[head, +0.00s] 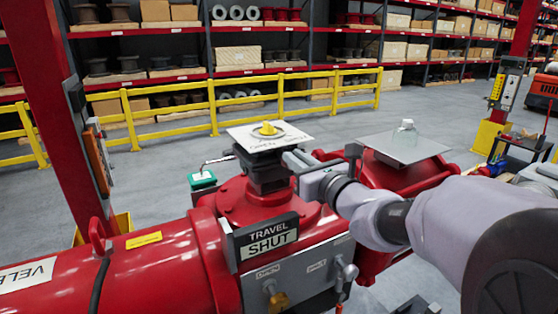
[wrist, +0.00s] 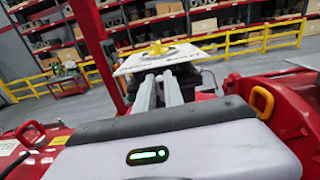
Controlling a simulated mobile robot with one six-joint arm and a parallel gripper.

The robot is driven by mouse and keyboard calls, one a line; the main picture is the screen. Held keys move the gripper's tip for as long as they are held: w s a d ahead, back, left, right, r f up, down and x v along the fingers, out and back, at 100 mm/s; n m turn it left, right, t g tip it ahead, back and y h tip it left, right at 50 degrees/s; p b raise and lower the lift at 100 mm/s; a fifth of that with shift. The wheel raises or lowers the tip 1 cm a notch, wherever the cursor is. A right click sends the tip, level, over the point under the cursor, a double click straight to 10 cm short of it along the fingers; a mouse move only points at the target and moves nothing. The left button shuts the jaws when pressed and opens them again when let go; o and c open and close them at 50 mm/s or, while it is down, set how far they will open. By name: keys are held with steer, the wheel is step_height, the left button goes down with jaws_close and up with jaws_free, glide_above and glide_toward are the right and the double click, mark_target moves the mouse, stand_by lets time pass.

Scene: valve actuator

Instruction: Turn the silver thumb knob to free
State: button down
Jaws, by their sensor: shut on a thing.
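My gripper (head: 287,158) reaches in from the right, just below the white plate (head: 287,135) marked OPEN. Its fingers (wrist: 160,80) point at the dark block (head: 262,172) under that plate. They are close together, shut on a small part at the block's side, which looks to be the silver thumb knob. The fingertips hide it, so its turn angle cannot be told. A yellow pointer knob (head: 267,129) stands on the plate; it also shows in the wrist view (wrist: 157,49). A separate silver knob (head: 346,271) sits by a label on the red housing's front.
A TRAVEL SHUT sign (head: 265,238) and a brass knob (head: 278,299) are on the front of the red body (head: 150,265). Yellow railing (head: 212,108) and shelving are behind.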

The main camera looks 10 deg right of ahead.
steer(key=n+b, duration=0.4)
steer(key=b, duration=0.2)
steer(key=a+n+b, duration=0.1)
steer(key=n+b, duration=0.3)
steer(key=b, duration=0.2)
steer(key=f+n+b, duration=0.1)
steer(key=n+b, duration=0.3)
steer(key=b, duration=0.3)
steer(key=shift+s+a+f, duration=0.1)
steer(key=shift+s+a, duration=0.15)
steer(key=shift+n, duration=0.4)
steer(key=c, duration=1.4)
jaws_free()
steer(key=shift+c, duration=0.2)
